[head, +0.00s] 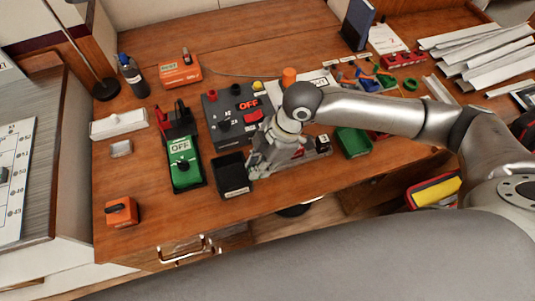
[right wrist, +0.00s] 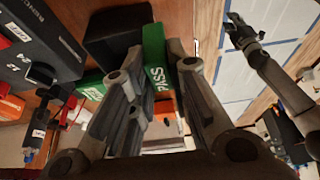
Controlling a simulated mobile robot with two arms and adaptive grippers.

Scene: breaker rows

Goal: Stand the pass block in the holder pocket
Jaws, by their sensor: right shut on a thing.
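The pass block (right wrist: 157,70) is green with white PASS lettering in the right wrist view. My right gripper (right wrist: 157,88) is shut on it, with the fingers on either side. In the head view my right gripper (head: 258,163) is just right of the black open-topped holder pocket (head: 232,185), and the block is hidden there. The pocket's dark box (right wrist: 112,30) also shows beyond the fingertips in the wrist view, with the block's far end beside it. I cannot tell if they touch. My left gripper (right wrist: 247,33) shows at upper right in the wrist view, its jaw gap unclear.
A green device marked OFF (head: 184,168) lies left of the pocket. A dark breaker panel (head: 228,112) stands behind it. A green bin (head: 353,142) is to the right. An orange switch box (head: 122,211) sits at front left. Bare wood lies in front of the pocket.

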